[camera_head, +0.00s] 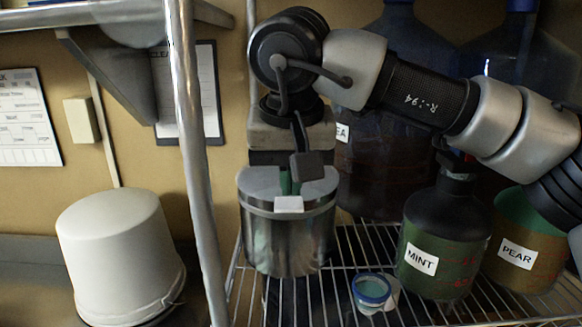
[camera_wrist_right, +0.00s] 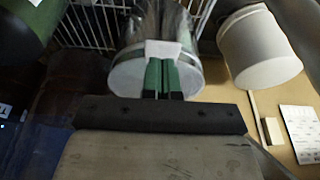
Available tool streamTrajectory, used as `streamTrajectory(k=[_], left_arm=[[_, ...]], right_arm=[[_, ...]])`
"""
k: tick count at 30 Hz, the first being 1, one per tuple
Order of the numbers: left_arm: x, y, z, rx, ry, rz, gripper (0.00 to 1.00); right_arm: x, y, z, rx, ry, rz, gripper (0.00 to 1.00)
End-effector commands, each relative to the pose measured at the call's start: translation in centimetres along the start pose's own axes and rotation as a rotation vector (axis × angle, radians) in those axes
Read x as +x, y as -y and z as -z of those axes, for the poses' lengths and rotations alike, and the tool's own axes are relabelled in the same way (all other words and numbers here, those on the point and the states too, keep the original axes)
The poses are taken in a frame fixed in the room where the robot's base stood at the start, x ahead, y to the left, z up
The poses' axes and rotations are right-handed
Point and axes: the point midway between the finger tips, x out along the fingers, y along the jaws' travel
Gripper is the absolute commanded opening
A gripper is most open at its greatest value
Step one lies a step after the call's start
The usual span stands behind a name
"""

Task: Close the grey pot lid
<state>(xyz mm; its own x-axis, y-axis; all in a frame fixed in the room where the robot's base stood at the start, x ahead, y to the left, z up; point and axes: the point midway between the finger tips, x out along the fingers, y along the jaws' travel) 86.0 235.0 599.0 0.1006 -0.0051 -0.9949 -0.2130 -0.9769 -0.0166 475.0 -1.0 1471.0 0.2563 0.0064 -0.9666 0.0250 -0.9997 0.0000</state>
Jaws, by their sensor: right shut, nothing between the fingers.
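The grey pot (camera_head: 290,245) is a shiny metal cylinder on the wire rack. Its grey lid (camera_head: 258,184) lies flat across the top, with a white tab (camera_head: 289,204) at the front edge. I see no clear gap between lid and pot. My right gripper (camera_head: 291,184) is above the lid, pointing down, with its shut green fingers at or very near the lid's middle; contact is hard to tell. In the right wrist view the shut fingers (camera_wrist_right: 164,80) overlap the lid (camera_wrist_right: 126,80) beside the white tab (camera_wrist_right: 163,49). My left gripper is out of view.
Large dark bottles stand behind.

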Motion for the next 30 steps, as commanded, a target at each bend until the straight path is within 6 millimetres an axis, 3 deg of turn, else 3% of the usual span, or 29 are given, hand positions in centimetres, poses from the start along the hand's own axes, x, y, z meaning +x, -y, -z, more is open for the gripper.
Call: streamTrajectory(k=[5,14,25,30], left_arm=[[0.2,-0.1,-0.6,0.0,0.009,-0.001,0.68],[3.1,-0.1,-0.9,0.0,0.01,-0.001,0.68],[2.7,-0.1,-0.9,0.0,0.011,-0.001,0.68],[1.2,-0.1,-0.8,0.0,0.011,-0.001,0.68]], right_arm=[[0.1,0.0,-0.1,0.0,-0.003,0.0,0.0],[2.1,0.0,-1.0,-0.002,-0.093,0.0,0.0],[1.8,0.1,-1.0,-0.002,-0.097,-0.002,0.0],[-0.4,0.4,-1.3,-0.003,-0.1,0.0,0.0]])
